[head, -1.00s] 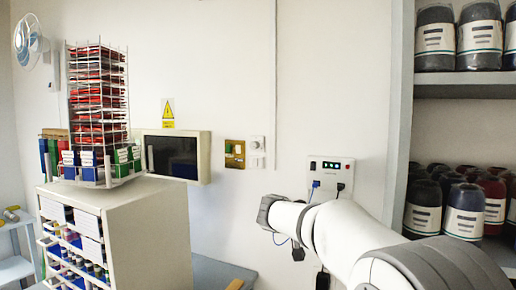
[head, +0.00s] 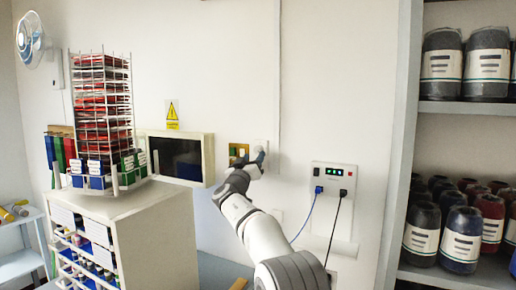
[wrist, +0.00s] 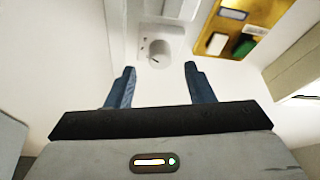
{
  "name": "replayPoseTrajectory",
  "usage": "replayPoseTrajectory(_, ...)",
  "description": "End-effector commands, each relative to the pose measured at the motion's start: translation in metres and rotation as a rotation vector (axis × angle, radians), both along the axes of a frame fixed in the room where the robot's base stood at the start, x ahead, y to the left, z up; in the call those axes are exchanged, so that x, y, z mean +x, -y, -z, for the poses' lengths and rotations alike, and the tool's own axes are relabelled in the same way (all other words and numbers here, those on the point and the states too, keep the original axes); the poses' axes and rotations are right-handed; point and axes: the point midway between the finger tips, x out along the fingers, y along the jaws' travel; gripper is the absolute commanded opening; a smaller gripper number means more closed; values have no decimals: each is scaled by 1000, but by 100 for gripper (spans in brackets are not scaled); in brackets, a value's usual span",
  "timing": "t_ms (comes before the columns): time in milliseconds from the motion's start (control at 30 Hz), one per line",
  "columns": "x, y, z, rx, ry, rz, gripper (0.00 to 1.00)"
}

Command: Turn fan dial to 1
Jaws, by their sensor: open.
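In the head view the dial's plate (head: 259,144) is partly hidden behind my gripper. My gripper (wrist: 160,68) is open and empty, its two blue fingers apart and pointing at the dial, and no contact shows. In the head view my gripper (head: 257,160) is up close to the wall. A wall fan (head: 29,40) hangs at the far left.
A brass panel (head: 238,152) with switches is mounted beside the dial, and a dark screen (head: 176,158) further left. An outlet box (head: 333,178) with two plugged cables is on the wall to the right. Shelves of jars (head: 465,108) stand at far right.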

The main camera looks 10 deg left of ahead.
Motion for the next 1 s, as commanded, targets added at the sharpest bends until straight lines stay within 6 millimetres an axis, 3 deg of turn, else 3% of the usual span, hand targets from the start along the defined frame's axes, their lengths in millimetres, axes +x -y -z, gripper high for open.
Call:
replayPoseTrajectory(33,7,3,-7,0,-1,2,48)
replayPoseTrajectory(300,26,6,-12,-1,-1,1,48)
replayPoseTrajectory(667,28,6,-11,-1,-1,0,47)
replayPoseTrajectory(1000,28,6,-11,-1,-1,-1,20)
